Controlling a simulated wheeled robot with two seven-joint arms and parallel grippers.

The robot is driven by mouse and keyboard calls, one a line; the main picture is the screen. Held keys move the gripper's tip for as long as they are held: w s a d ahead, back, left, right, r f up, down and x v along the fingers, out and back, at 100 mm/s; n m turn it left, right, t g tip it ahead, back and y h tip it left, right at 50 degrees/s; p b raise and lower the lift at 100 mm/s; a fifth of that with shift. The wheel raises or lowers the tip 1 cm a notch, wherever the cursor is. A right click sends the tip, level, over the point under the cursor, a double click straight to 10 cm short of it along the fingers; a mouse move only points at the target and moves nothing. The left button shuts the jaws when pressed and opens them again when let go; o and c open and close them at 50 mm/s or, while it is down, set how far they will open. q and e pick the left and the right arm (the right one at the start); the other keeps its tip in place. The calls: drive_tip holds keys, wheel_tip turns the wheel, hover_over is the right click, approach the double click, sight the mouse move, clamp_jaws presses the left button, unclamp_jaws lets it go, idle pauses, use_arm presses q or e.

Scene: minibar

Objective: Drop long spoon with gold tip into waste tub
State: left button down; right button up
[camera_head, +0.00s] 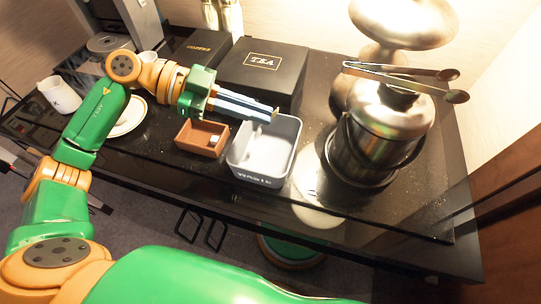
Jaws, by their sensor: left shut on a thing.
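My left gripper (258,109) reaches in from the left, its fingers pointing right over the back rim of the waste tub. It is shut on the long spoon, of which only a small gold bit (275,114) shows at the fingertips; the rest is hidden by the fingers. The waste tub (258,181) is a grey open box with a white inside and "Waste" lettered on its front. It stands upright on the black counter, below and in front of the fingertips. My right gripper is not in view.
A small brown box (198,150) stands left of the tub. A black TEA box (262,65) is behind it. A metal ice bucket (371,145) with tongs (400,72) above it stands at right. A white plate (128,121) and a mug (58,95) are at left.

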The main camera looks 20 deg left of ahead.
use_arm(q)
drive_tip(key=shift+f, duration=0.1)
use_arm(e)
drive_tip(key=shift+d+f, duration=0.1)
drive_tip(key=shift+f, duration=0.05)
use_arm(q)
drive_tip(key=c, duration=1.1)
unclamp_jaws()
drive_tip(key=shift+a, duration=0.15)
drive_tip(key=shift+o, duration=0.9)
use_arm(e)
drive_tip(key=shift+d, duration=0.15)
use_arm(q)
drive_tip(key=b+v, duration=0.1)
drive_tip(key=v, duration=0.6)
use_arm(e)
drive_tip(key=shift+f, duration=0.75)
use_arm(q)
drive_tip(key=shift+s, duration=0.1)
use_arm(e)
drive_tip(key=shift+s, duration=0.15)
